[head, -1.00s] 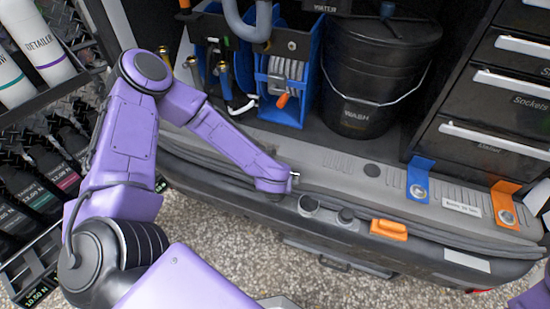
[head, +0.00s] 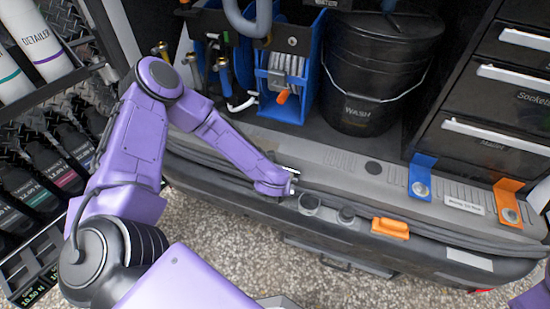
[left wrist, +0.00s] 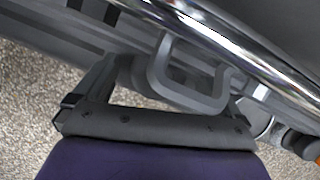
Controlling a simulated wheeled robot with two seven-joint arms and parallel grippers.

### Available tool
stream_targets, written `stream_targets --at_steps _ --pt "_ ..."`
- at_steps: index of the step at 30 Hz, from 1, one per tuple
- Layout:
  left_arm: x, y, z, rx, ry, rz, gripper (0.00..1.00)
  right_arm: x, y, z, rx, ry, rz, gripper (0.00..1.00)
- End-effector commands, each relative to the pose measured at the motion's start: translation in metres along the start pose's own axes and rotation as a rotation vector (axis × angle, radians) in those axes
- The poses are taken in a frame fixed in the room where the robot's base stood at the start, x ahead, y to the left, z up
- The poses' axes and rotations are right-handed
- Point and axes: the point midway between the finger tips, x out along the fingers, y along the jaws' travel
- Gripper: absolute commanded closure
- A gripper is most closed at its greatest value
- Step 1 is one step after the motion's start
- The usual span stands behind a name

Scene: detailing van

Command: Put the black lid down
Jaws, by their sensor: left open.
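The black lid (head: 400,29) appears as the flat dark top of the black bucket marked WASH (head: 368,92), at the back of the van floor. My left gripper (head: 293,180) is over the grey sill, in front of and below the bucket and apart from it. In the left wrist view the open jaws (left wrist: 165,92) have a grey U-shaped bracket (left wrist: 188,88) between or just beyond them, beside a shiny chrome bar (left wrist: 250,52). I cannot tell whether the jaws touch the bracket. My right gripper is out of view.
A blue reel holder (head: 287,75) stands left of the bucket, drawers (head: 495,100) to its right. Blue (head: 421,178) and orange (head: 507,200) brackets sit on the sill. Two grey round caps and an orange block (head: 390,228) are at the front edge. Bottle shelves are left.

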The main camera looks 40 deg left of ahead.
Motion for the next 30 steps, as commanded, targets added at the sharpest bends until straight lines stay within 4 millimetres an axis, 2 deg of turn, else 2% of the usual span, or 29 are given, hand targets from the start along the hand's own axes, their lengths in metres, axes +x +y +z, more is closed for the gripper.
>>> stream_targets --at_steps 5,12,18,26,29,30 --pt "-0.022 -0.001 0.003 0.000 -0.001 -0.003 0.02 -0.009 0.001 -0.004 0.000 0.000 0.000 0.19" --pt "-0.085 -0.001 0.003 -0.002 -0.001 -0.003 0.02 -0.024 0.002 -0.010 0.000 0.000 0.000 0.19" --pt "-0.117 0.000 0.002 -0.001 0.000 -0.001 0.02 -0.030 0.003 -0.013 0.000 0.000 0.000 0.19" --pt "-0.121 0.001 -0.002 0.028 0.001 0.004 0.02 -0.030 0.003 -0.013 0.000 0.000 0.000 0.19" --pt "-0.108 0.011 -0.026 0.312 0.004 0.044 0.02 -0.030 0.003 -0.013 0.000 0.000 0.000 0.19" --pt "-0.099 0.019 -0.044 0.528 0.011 0.069 0.02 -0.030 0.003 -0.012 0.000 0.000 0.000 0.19"
